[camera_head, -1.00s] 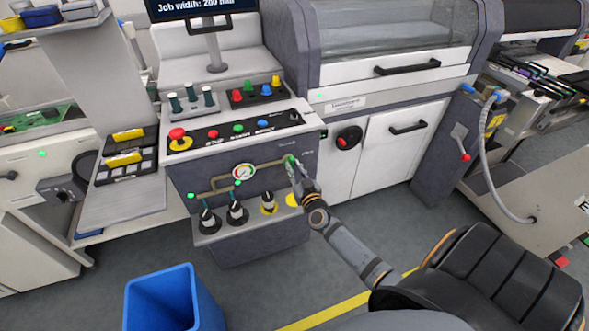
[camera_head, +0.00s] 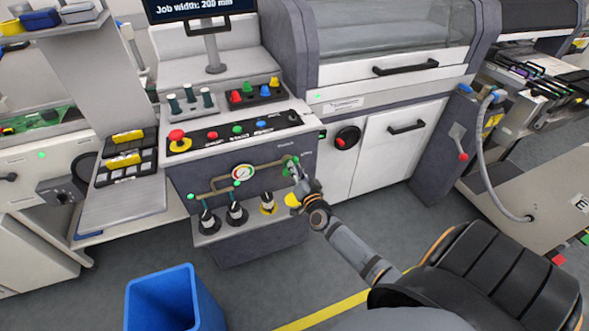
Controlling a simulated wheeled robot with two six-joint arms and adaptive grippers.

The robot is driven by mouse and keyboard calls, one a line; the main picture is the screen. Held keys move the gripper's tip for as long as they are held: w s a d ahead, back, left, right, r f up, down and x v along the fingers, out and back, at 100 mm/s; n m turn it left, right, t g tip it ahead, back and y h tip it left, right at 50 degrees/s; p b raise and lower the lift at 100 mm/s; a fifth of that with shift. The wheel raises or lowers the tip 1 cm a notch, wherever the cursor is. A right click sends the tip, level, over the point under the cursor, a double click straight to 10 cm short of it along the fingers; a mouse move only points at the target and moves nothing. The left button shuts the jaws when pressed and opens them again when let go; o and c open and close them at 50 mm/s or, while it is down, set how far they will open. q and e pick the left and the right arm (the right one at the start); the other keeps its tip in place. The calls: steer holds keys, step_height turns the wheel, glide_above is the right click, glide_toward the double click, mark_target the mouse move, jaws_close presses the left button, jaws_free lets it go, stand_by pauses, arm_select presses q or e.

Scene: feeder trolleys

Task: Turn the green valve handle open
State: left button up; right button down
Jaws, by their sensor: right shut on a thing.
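The green valve handle (camera_head: 288,166) is on the right end of the brass pipe (camera_head: 215,184) on the front of the grey machine. Only a small green part shows; the rest is hidden behind my gripper. My right gripper (camera_head: 294,170) comes in from the lower right and is shut on the green valve handle. How far the handle is turned is too small to tell. My left gripper is not in view.
A round pressure gauge (camera_head: 243,172) sits on the pipe left of the valve. A blue bin (camera_head: 168,300) stands on the floor at the lower left. A red-centred knob (camera_head: 346,139) is on the white cabinet to the right.

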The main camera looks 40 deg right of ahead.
steer(key=m, duration=0.3)
steer(key=m+b, duration=0.1)
steer(key=m, duration=0.3)
steer(key=f+m, duration=0.1)
steer(key=m, duration=0.2)
steer(key=shift+d+b, duration=0.25)
steer(key=shift+b, duration=0.05)
steer(key=shift+s+f+m, duration=0.1)
steer(key=shift+m, duration=0.3)
steer(key=c, duration=1.3)
jaws_free()
steer(key=v, duration=1.2)
